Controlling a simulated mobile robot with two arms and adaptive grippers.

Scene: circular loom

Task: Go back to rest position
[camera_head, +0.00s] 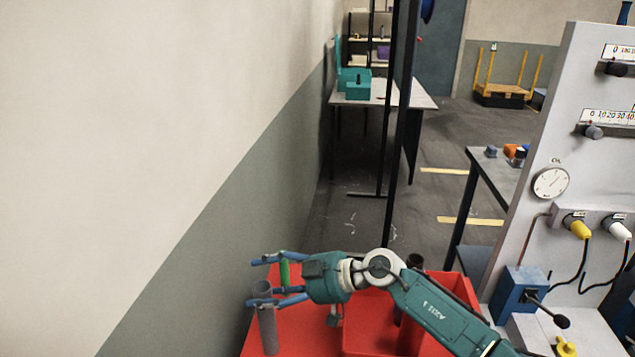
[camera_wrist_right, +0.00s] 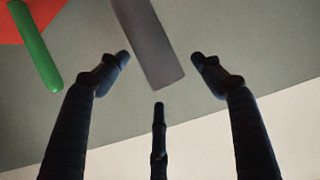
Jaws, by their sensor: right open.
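My right gripper (camera_head: 262,282) reaches in from the lower right over a red surface, with its blue fingers spread open and pointing left. In the right wrist view its dark fingers (camera_wrist_right: 160,75) are apart with nothing held between them. A grey cylinder (camera_head: 267,330) stands upright by the lower finger; it also shows beyond the fingertips in the right wrist view (camera_wrist_right: 150,45). A green rod (camera_head: 284,273) shows between the fingers in the head view, and to the left in the wrist view (camera_wrist_right: 36,48). My left gripper is not in view.
The red container (camera_head: 462,290) lies under my right arm, with a dark cylinder (camera_head: 415,261) in it. A wall (camera_head: 180,150) stands close on the left. A grey machine panel (camera_head: 570,120) with gauge and plugs stands on the right. A table (camera_head: 405,95) is farther back.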

